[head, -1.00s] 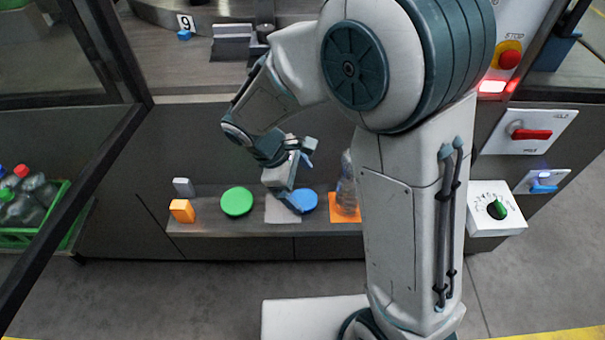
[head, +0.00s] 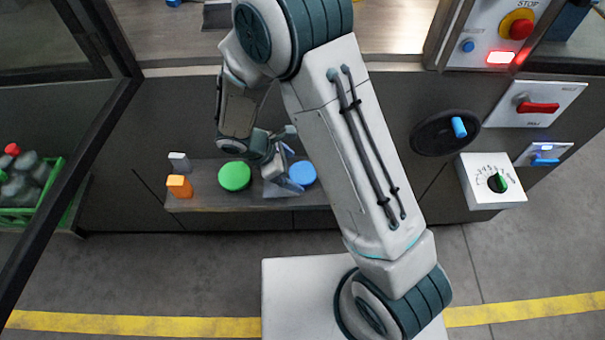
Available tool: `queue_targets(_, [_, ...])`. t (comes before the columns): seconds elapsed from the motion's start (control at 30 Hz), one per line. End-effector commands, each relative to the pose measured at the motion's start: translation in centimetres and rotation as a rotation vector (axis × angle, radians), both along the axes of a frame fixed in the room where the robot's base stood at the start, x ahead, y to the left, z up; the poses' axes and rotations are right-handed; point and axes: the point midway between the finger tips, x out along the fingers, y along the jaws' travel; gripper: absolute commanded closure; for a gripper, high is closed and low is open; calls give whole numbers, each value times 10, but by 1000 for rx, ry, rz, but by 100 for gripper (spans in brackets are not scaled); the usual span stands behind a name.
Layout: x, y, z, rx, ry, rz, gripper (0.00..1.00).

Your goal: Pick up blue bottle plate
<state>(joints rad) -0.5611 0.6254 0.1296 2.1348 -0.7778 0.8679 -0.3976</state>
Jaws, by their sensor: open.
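The blue plate (head: 302,174) is a flat disc on the low shelf, partly covered on its left by my gripper. My gripper (head: 288,186) is open and points down toward the shelf at the plate's left edge. I cannot tell whether a finger touches the plate. A grey square mat (head: 279,190) lies under the gripper. The green disc (head: 235,176) lies on the shelf to the left of the gripper.
An orange block (head: 179,187) and a grey block (head: 180,162) stand at the shelf's left end. A green crate of bottles (head: 50,190) is at far left. A control panel with a red lever (head: 538,107) and a dial box (head: 492,181) is at right.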

Motion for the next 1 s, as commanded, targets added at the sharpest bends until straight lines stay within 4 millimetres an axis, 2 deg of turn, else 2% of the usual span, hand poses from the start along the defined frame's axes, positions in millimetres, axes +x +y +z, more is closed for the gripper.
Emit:
queue_targets(0.33, [9, -28, -35, -2, 3, -1, 7])
queue_targets(0.67, [10, -32, -40, 0, -1, -1, 7])
queue_targets(0.83, [10, -32, -40, 0, -1, -1, 55])
queue_targets(1.0, [10, -32, -40, 0, -1, -1, 57])
